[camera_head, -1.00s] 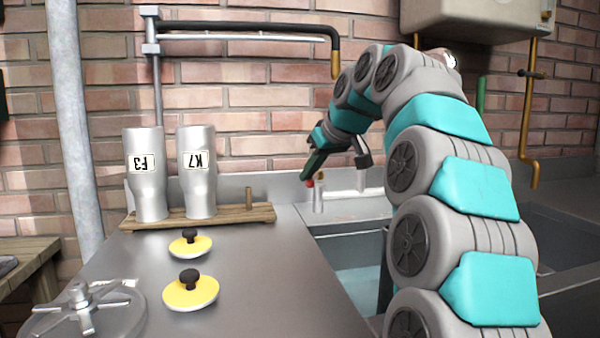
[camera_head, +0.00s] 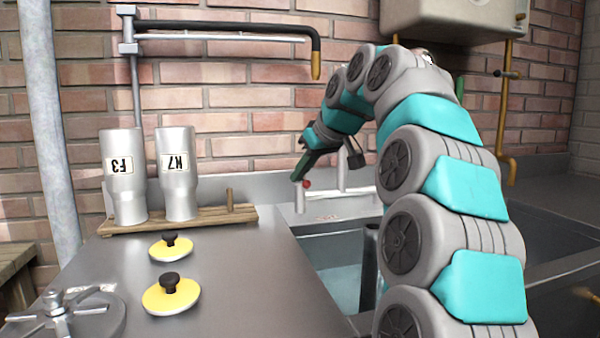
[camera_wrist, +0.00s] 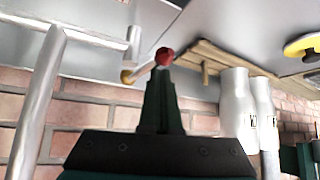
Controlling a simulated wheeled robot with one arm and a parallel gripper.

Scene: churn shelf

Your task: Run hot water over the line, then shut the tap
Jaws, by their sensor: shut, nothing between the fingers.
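The tap is a short steel post (camera_head: 300,199) at the sink's back left. Its red knob (camera_head: 307,184) shows just right of the post top. In the wrist view a lever runs from a brass end (camera_wrist: 127,77) to the red knob (camera_wrist: 164,57). My gripper (camera_head: 297,179) is shut and empty, its tips at the knob; contact cannot be told. The dark green fingers (camera_wrist: 162,82) show in the wrist view. A steel pipe with a black bend and brass end (camera_head: 316,66) hangs on the wall. I see no water stream.
Two steel cups with upside-down labels, F3 (camera_head: 123,185) and K7 (camera_head: 177,180), stand on a wooden rack (camera_head: 205,218). Two yellow lids (camera_head: 171,297) lie on the counter (camera_head: 250,280). The sink (camera_head: 340,285) is right of it, partly behind my arm.

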